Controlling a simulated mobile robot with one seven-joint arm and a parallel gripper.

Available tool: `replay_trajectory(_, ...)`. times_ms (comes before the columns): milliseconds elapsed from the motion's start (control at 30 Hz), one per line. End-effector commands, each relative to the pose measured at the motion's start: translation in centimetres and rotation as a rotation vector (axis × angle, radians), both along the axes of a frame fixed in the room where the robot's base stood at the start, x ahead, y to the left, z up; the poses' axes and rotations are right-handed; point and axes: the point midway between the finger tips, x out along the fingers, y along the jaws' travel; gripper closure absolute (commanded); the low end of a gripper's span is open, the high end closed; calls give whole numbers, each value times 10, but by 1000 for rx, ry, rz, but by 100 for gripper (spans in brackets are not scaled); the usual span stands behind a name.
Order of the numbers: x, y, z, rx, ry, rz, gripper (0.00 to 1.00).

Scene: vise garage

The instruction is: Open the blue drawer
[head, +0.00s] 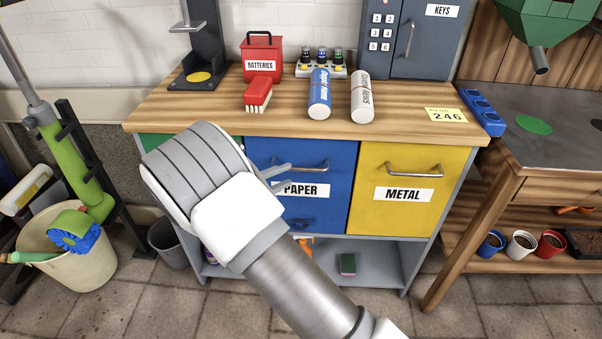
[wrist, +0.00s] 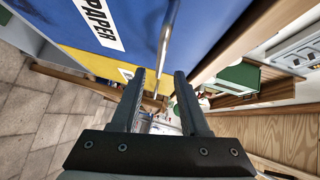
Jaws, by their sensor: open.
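The blue drawer (head: 335,185) carries a white PAPER label and a metal bar handle (head: 310,167). It looks closed, flush beside the yellow METAL drawer (head: 410,190); my arm hides its left part. My gripper (head: 284,174) is at the left end of the handle, in front of the drawer face. In the wrist view my gripper (wrist: 160,74) is open with nothing clamped. The handle (wrist: 164,45) runs down toward the gap between the fingertips there, with the blue drawer front (wrist: 120,25) to its left. I cannot tell whether the bar is fully between the fingers.
A green drawer (head: 160,145) is at left, partly hidden by my arm. A bucket (head: 75,265) stands on the floor at left.

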Motion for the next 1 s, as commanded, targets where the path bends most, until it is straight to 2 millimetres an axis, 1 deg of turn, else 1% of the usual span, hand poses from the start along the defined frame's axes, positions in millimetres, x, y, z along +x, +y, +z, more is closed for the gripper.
replay_trajectory(33, 8, -10, -4, 0, -1, -4, 55)
replay_trajectory(100, 17, -20, -6, 1, -1, -4, 55)
replay_trajectory(300, 36, -40, -9, 2, -1, -2, 55)
replay_trajectory(500, 43, -47, -9, 1, -1, 0, 55)
replay_trajectory(733, 43, -47, -9, 1, -1, 0, 55)
replay_trajectory(767, 43, -47, -9, 1, -1, 0, 59)
replay_trajectory(900, 43, -47, -9, 1, -1, 0, 84)
replay_trajectory(1000, 43, -47, -9, 1, -1, 0, 100)
